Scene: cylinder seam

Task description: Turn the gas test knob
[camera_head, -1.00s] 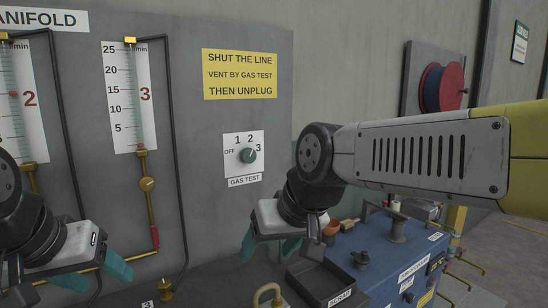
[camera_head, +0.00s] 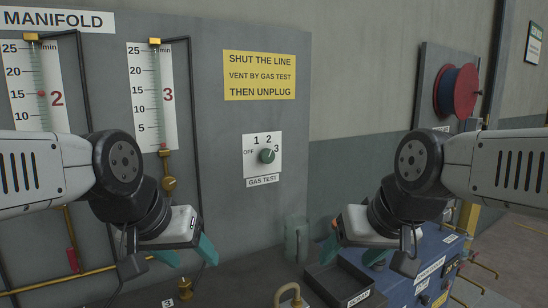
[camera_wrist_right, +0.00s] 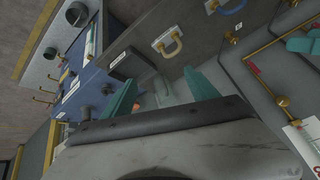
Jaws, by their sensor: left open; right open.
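My right gripper (camera_head: 351,254) is open, below and right of the knob, also apart. Its teal fingers (camera_wrist_right: 160,95) show in the right wrist view with nothing clearly held between them; the knob is not visible there.
A yellow sign (camera_head: 260,76) is above the knob. Flow tubes with brass fittings (camera_head: 168,184) and dark pipes stand left. A dark tray (camera_head: 335,280) and a blue bench unit (camera_head: 425,270) are at lower right. The space before the knob is clear.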

